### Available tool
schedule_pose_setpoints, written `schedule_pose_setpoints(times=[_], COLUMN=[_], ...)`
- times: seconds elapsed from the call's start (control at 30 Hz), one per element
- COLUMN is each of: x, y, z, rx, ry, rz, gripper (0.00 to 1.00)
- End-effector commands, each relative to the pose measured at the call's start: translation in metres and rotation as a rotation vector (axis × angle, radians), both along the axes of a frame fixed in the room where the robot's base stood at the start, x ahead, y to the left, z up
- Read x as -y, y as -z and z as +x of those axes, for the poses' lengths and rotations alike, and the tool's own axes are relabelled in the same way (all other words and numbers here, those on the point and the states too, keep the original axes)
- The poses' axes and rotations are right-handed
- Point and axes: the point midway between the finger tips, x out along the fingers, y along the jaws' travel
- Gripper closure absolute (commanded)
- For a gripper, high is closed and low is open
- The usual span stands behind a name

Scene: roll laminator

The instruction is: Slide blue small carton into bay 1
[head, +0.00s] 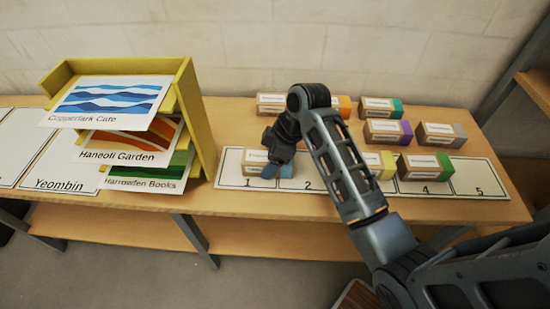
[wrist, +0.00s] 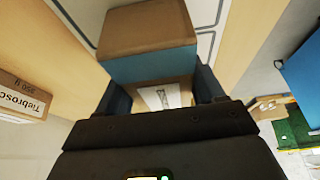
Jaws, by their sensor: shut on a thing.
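The blue small carton (head: 256,160), brown with a white label and a blue end, lies at the back of the numbered strip. It is mostly behind the 1 of bay 1 (head: 232,181), and its blue end reaches right toward bay 2. My gripper (head: 270,171) comes down over it from above and is shut on it. In the wrist view the brown carton (wrist: 148,28) with its blue face shows between the two bluish fingers. The line between bays 1 and 2 is partly hidden by the gripper, so I cannot tell the exact overlap.
A yellow-ended carton (head: 387,164) and a green-ended carton (head: 420,170) stand in bays 3 and 4. Several other cartons, such as a purple-ended one (head: 385,131), stand behind the strip. A yellow rack (head: 196,115) with printed sheets stands left. Bay 5 (head: 480,178) is clear.

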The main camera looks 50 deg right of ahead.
Motion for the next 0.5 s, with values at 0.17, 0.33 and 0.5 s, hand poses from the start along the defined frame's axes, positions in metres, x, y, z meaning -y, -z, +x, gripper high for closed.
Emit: schedule_pose_setpoints(times=[0.17,0.33,0.5], x=[-0.005,-0.01,-0.014], y=[-0.001,0.0,0.0], z=[0.007,0.013,0.019], rx=[0.0,0.0,0.001], ry=[-0.001,-0.001,-0.001], rz=[0.0,0.0,-0.001], gripper=[0.67,0.67,0.67])
